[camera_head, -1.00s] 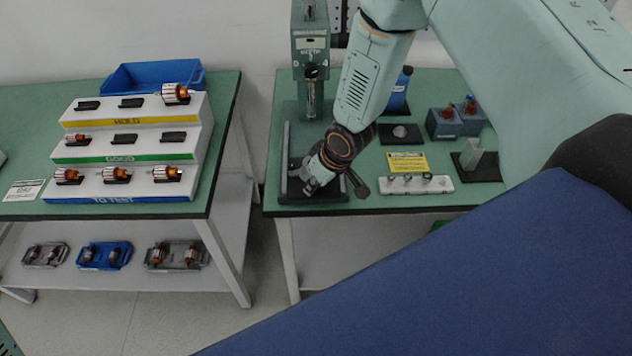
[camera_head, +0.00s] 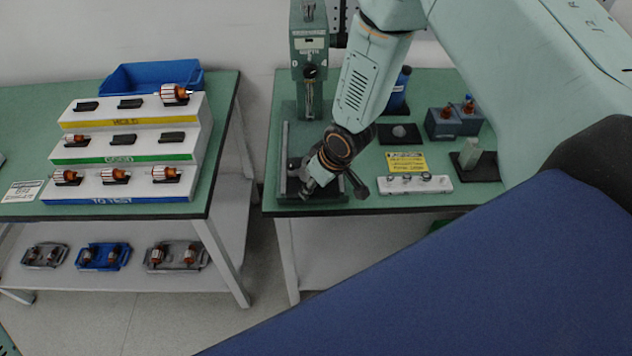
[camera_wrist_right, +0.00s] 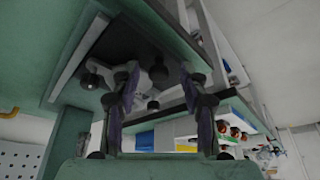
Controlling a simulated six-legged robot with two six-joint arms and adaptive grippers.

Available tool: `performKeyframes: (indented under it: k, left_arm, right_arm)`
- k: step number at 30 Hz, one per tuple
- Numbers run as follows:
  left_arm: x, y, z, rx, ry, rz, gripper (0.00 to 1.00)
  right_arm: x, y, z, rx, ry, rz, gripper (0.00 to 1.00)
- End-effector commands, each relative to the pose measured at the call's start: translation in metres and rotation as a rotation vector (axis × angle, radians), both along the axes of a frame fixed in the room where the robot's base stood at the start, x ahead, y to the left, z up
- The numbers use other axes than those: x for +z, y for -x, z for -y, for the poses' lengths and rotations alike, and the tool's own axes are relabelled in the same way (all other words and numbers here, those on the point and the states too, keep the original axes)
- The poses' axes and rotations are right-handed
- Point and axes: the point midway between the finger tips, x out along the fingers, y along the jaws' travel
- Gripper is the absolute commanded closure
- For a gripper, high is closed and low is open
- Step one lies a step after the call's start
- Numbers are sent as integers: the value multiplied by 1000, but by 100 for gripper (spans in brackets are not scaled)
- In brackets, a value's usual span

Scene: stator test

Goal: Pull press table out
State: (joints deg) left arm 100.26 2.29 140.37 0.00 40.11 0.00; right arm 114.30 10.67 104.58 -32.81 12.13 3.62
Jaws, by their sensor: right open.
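The green press (camera_head: 310,50) stands at the back left of the right-hand bench. Its dark base, with the press table (camera_head: 300,135) between raised side rails, reaches toward the bench's front edge. My right gripper (camera_head: 308,183) is low over the front of this base, and its arm hides part of it. In the right wrist view my right gripper (camera_wrist_right: 160,85) has its two fingers apart. A grey part with dark round knobs (camera_wrist_right: 155,73) shows between and beyond the fingertips. I cannot tell if they touch it. My left gripper is not in view.
To the right of the press are a blue bottle (camera_head: 399,90), a yellow label (camera_head: 406,162), a white holder (camera_head: 415,185) and blue blocks (camera_head: 443,124). A stepped white rack (camera_head: 130,150) with rotors stands on the left bench. A floor gap separates the benches.

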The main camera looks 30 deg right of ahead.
Motion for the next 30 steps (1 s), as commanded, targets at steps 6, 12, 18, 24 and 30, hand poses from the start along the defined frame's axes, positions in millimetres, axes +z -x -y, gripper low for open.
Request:
performKeyframes:
  k: [6,12,18,24,30]
  left_arm:
    - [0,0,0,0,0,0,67]
    - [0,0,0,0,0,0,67]
    - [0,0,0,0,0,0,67]
    - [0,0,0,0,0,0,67]
    - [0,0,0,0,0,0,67]
  right_arm:
    - [23,8,3,-3,-2,3,56]
    - [51,19,7,-3,-3,1,56]
    - [65,25,10,-3,-1,0,56]
    - [69,27,10,-1,-1,-1,56]
    - [68,27,10,-1,-1,-1,56]
